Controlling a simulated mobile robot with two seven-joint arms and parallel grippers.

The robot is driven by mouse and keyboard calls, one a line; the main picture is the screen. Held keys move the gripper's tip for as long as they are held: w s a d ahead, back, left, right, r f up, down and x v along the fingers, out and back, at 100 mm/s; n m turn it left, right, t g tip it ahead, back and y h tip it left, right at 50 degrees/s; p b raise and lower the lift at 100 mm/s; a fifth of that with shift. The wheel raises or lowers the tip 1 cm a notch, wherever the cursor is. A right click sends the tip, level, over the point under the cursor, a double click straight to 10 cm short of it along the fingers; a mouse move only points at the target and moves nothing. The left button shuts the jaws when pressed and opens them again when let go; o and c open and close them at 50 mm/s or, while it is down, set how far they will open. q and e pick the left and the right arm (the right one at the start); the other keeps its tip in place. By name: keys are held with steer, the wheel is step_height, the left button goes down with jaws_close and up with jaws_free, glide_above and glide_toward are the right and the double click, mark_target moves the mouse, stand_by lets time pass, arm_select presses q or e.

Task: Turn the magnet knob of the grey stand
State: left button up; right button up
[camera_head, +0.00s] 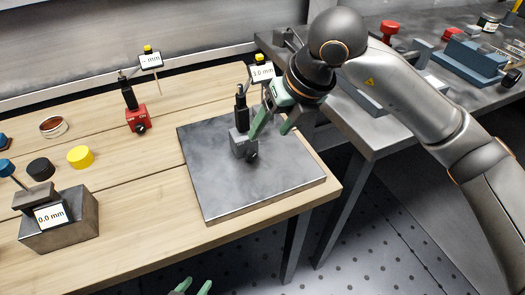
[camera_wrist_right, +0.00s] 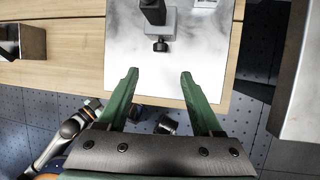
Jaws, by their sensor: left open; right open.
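The grey stand (camera_head: 238,141) has a black upright post and stands on a dark steel plate (camera_head: 215,205) on the wooden bench. Its black magnet knob (camera_head: 252,156) sticks out low on the front. In the right wrist view the grey stand (camera_wrist_right: 172,24) is at the top, with the knob (camera_wrist_right: 161,45) facing my fingers. My right gripper (camera_head: 269,131) is open and empty, close beside the stand. In the right wrist view the fingertips (camera_wrist_right: 159,73) are apart, with the knob beyond them, roughly centred. My left gripper (camera_head: 193,288) is open and empty at the bottom edge, its fingertips only showing.
A red stand (camera_head: 137,117) with a similar post stands further back left. A steel block (camera_head: 70,232) with a 0.0 mm display, a black disc (camera_head: 41,168) and a yellow disc (camera_head: 80,157) are at left. A metal table (camera_head: 350,135) with blue fixtures is at right.

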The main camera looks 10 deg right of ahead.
mark_target(252, 155)
steer(key=x, duration=1.1)
steer(key=shift+w+b, duration=0.1)
steer(key=shift+b, duration=0.25)
steer(key=shift+c, duration=0.2)
jaws_close()
